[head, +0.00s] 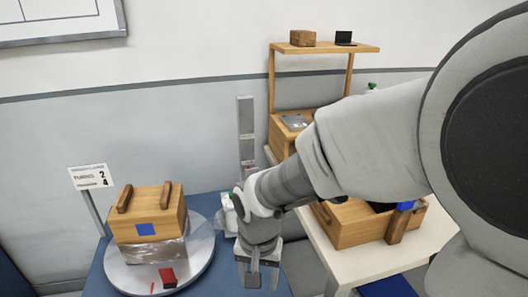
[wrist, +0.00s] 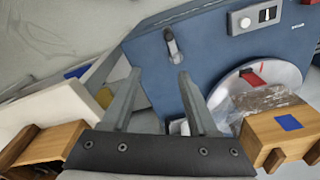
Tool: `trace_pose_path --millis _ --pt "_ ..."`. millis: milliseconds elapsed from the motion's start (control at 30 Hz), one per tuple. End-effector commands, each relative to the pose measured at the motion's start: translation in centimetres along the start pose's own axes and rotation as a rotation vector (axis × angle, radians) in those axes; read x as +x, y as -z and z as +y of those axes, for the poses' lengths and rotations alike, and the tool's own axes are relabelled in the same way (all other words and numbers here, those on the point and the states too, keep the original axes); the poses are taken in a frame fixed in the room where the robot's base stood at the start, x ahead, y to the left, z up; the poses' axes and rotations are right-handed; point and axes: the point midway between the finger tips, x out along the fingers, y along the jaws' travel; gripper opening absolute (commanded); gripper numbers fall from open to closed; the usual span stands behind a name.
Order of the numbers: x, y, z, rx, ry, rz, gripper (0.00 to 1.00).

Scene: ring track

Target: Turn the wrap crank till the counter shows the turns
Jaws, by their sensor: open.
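In the wrist view, a grey crank handle (wrist: 172,44) stands out from the blue machine front (wrist: 215,70). My gripper (head: 259,281) is open and empty, right of the turntable. In the wrist view its fingertips (wrist: 160,74) point toward the crank, apart from it. The crank is hidden in the head view.
A red marker (head: 167,277) lies on the turntable. A control box (wrist: 254,17) with a knob and switch sits on the blue machine. A grey column (head: 246,135) rises behind. A white table (head: 322,250) with an open wooden crate (head: 352,228) is to the right, beneath my arm.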

Motion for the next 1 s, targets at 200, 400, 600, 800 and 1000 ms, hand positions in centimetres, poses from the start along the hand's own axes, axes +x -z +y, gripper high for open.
trace_pose_path --millis 200,400,600,800,1000 --pt "3.8 -1.0 -2.0 0.016 -0.011 -0.05 0.59" --pt "5.6 -1.2 -2.1 0.02 -0.014 -0.056 0.59" --pt "9.7 -1.4 -2.0 0.02 -0.015 -0.057 0.59" --pt "14.2 -1.7 -2.0 0.017 -0.015 -0.057 0.59" --pt "18.1 -1.9 -1.9 0.018 -0.015 -0.056 0.59"
